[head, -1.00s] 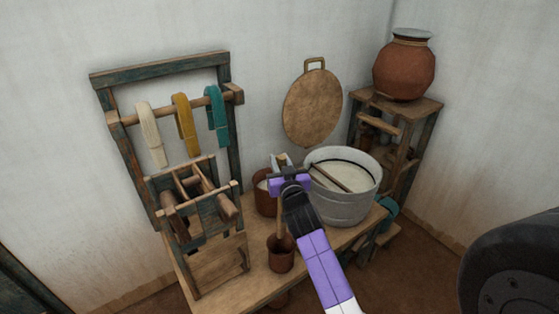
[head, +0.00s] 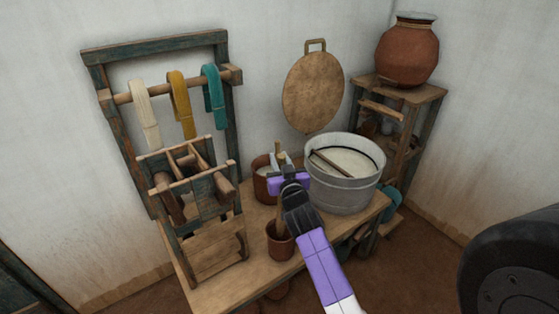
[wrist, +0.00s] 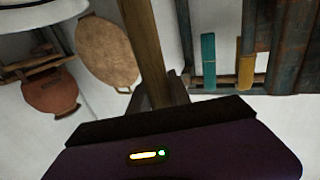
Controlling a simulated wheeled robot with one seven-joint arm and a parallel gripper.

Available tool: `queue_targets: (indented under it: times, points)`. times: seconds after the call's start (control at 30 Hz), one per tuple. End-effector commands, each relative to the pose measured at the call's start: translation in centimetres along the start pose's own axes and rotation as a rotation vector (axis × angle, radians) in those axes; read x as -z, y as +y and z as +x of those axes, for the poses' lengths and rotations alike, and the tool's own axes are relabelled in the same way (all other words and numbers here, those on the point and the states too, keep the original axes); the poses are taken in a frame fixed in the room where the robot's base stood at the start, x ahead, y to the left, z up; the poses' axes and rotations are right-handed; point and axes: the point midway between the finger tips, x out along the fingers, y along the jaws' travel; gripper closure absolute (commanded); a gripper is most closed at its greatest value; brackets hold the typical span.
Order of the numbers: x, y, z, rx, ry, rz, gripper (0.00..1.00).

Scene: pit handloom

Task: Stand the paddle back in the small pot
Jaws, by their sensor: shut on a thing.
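My gripper (head: 284,172) is shut on the wooden paddle, whose upper end (head: 279,149) sticks up above the fingers. The paddle's shaft also shows in the wrist view (wrist: 146,45), between the fingers. Below my gripper, the shaft runs down to the mouth of the small brown pot (head: 280,246), which stands on the wooden bench. The lower end seems to be inside the pot; its depth there is hidden. The paddle looks close to upright.
A grey bucket (head: 344,192) of pale liquid, with a stick across it, stands right of my gripper. A larger brown pot (head: 263,187) is close behind. A wooden frame with hanging yarn (head: 180,105) and a rack (head: 192,192) stand left. The bench (head: 240,285) is clear in front.

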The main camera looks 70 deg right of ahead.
Motion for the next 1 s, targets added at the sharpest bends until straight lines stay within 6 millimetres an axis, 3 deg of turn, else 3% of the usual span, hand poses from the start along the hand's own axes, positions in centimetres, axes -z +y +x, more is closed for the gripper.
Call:
queue_targets:
  times: [1.0]
  points:
    - [-7.7, 0.0, 0.0, -0.001, 0.001, 0.0, 1.0]
